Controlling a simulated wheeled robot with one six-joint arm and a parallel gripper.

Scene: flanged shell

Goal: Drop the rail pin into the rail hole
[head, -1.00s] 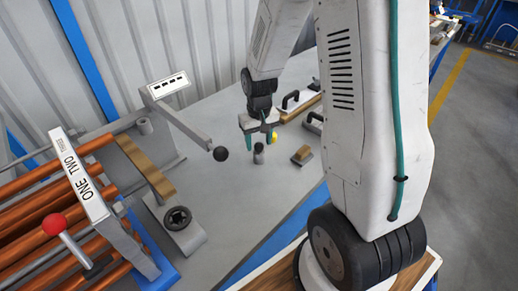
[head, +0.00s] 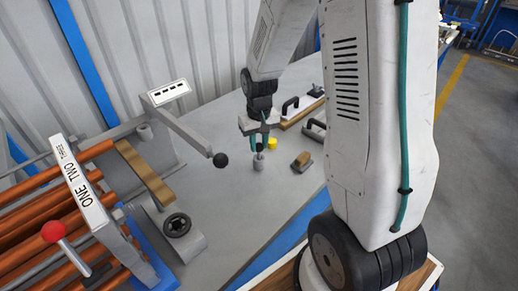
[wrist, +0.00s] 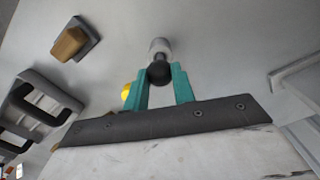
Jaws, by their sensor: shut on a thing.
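The rail pin (head: 258,165) is a short grey cylinder with a black ball on top, upright on the grey bench. My gripper (head: 258,148), with teal fingers, is above it and shut on its black ball. In the wrist view the ball (wrist: 159,73) is between the fingertips (wrist: 163,80), with the pale cylinder (wrist: 159,47) beyond it. I cannot make out a rail hole for certain. A dark round ring (head: 177,225) sits on a grey block at the rail end to the left.
A grey lever with a black ball (head: 220,160) reaches in from the left. A yellow piece (head: 269,144) stands behind my gripper. A wooden-topped block (head: 302,161) and black-handled tools (head: 291,106) are to the right. Copper rods (head: 50,205) fill the far left.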

